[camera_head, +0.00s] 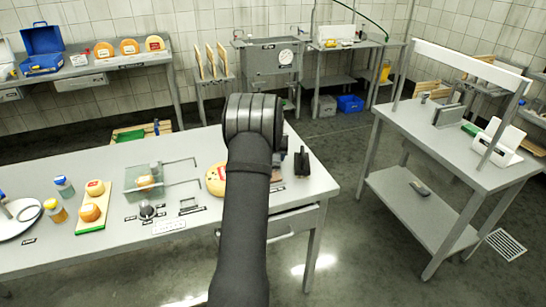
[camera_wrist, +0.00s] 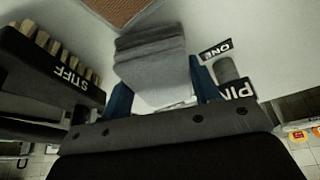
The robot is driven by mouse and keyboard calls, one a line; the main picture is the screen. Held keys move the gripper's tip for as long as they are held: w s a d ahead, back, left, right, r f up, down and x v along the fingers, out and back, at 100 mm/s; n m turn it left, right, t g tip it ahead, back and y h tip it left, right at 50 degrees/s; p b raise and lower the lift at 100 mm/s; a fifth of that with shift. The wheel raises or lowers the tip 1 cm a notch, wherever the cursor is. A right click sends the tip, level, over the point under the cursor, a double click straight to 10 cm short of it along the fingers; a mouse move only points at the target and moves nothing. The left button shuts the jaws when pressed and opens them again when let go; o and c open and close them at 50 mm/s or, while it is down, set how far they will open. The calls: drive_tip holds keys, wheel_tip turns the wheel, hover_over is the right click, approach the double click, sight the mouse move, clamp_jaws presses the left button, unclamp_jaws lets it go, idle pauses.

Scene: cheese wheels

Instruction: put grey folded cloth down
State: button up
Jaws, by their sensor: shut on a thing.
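The grey folded cloth (camera_wrist: 152,62) shows in the wrist view as a stack of layers, lighter at its near end. My gripper (camera_wrist: 163,92) has its two blue fingers on either side of the cloth and is shut on it. The cloth is close above or on the pale table top (camera_wrist: 225,20); I cannot tell which. In the head view my arm covers the gripper and the cloth.
In the head view, a cheese wheel (camera_head: 214,179) sits left of my arm.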

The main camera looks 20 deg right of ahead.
drive_tip(key=shift+f, duration=0.15)
drive_tip(key=o, duration=0.9)
drive_tip(key=v, duration=1.2)
drive_tip(key=shift+r, duration=0.2)
